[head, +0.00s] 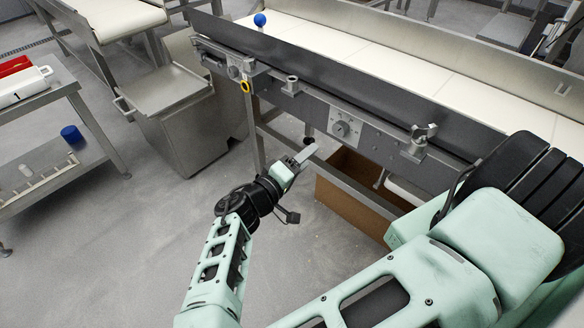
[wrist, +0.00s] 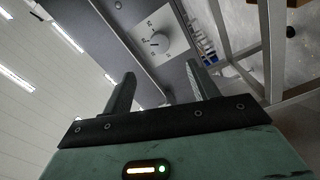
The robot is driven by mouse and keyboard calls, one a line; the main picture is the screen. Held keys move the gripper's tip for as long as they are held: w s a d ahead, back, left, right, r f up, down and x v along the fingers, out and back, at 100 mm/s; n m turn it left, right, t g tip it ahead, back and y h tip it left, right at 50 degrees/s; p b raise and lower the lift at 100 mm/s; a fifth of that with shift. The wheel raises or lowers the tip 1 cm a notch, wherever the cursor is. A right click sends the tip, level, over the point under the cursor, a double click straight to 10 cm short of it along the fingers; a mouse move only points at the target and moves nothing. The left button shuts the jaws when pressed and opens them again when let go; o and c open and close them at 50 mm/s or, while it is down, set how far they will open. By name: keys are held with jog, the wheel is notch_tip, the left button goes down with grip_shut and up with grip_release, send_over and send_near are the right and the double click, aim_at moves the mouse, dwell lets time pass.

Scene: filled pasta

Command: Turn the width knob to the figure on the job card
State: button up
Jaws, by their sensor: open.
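The width knob (head: 340,129) is a round grey knob on a light square plate on the dark side rail of the conveyor. In the wrist view the knob (wrist: 159,44) shows with a dark pointer mark and small figures around it, too small to read surely. My gripper (head: 303,156) is below and left of the knob in the head view, apart from it. In the wrist view my gripper (wrist: 160,84) has its two fingers spread, with nothing between them, and the knob shows beyond the tips. I cannot make out a job card in either view.
The conveyor (head: 380,62) has clamp-like brackets (head: 416,140) on its rail, a yellow ring (head: 245,86) and a blue ball knob (head: 259,19). A brown box (head: 345,190) stands under it. A steel table (head: 45,97) is at left. The floor (head: 140,235) between is clear.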

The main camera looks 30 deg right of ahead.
jog(key=shift+v, duration=2.2)
jog(key=s+d+f+g+y, duration=0.2)
jog(key=s+f+g+y, duration=0.25)
jog(key=s+g, duration=0.45)
jog(key=s+a+r+n+g+y, duration=0.2)
jog(key=s+a+r+n+y, duration=0.1)
jog(key=s+a+r+y, duration=0.45)
notch_tip(320, 180, up, 39)
jog(key=s+a+n+t+y+p, duration=0.1)
jog(key=n+t+y+p, duration=0.3)
jog(key=p, duration=1.9)
jog(key=shift+s+a+r+t+y, duration=0.2)
jog(key=shift+a+t+y, duration=0.2)
jog(key=shift+a+y, duration=0.35)
